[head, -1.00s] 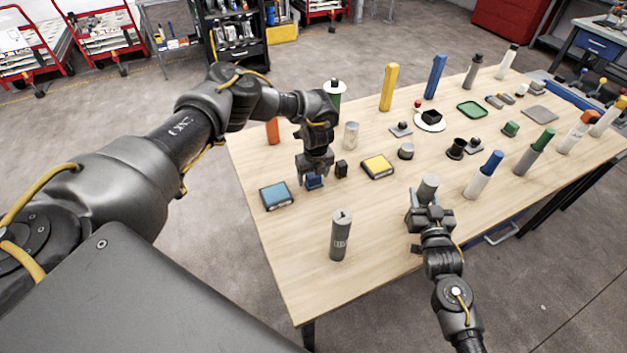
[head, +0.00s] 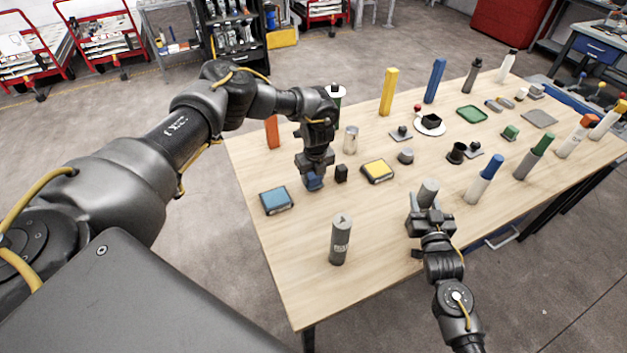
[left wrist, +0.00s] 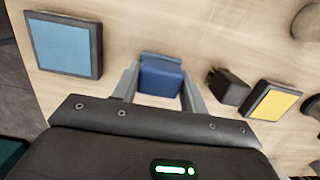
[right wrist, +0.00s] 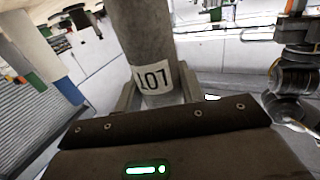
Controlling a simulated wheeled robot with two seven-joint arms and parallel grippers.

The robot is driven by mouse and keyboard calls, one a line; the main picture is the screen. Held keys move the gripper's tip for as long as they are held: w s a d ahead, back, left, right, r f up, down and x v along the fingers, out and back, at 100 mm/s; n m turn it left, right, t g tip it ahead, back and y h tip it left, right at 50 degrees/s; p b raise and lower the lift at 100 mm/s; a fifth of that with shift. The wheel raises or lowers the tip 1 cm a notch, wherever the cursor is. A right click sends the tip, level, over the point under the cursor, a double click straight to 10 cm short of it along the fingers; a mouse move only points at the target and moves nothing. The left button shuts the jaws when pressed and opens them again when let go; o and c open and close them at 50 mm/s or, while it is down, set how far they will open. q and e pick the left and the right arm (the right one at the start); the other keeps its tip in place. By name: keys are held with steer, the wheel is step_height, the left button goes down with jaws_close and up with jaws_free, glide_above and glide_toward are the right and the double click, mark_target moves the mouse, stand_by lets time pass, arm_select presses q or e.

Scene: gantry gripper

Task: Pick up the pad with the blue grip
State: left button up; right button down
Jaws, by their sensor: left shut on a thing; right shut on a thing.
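The blue grip (head: 314,182) is a small dark blue block near the table's left side. In the left wrist view the blue grip (left wrist: 161,78) sits between both fingers of my left gripper (left wrist: 160,90). My left gripper (head: 314,173) points down and is shut on it. My right gripper (head: 426,207) is shut on a grey cylinder (head: 428,190) near the table's front edge. The right wrist view shows this cylinder (right wrist: 146,45) upright with a printed white label.
A light blue-topped square block (head: 276,200) lies left of my left gripper. A small black block (head: 341,173) and a yellow-topped block (head: 378,171) lie to its right. A grey labelled cylinder (head: 340,240) stands in front. Several coloured posts stand farther back.

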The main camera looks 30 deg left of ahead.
mark_target(314, 175)
arm_select(q)
step_height(314, 175, up, 8)
stand_by(0.4)
steer(key=o, duration=0.4)
steer(key=shift+r, duration=0.1)
steer(key=shift+c, duration=1.1)
steer(key=w+d+r+m, duration=0.2)
steer(key=w+d+r, duration=0.1)
steer(key=d+r, duration=0.3)
steer(key=w+d+r+m, duration=0.25)
steer(key=d+r, duration=0.25)
steer(key=d, duration=0.4)
steer(key=s+d+r+m+h, duration=0.1)
steer(key=s+d+r+m, duration=0.1)
steer(key=d+m, duration=0.4)
steer(key=s+d+r+m+h, duration=0.1)
steer(key=d+r+m, duration=0.2)
steer(key=d+m, duration=0.4)
steer(key=d, duration=0.3)
steer(key=shift+s+d+r, duration=0.15)
steer(key=shift+s+r, duration=0.2)
steer(key=shift+r, duration=0.05)
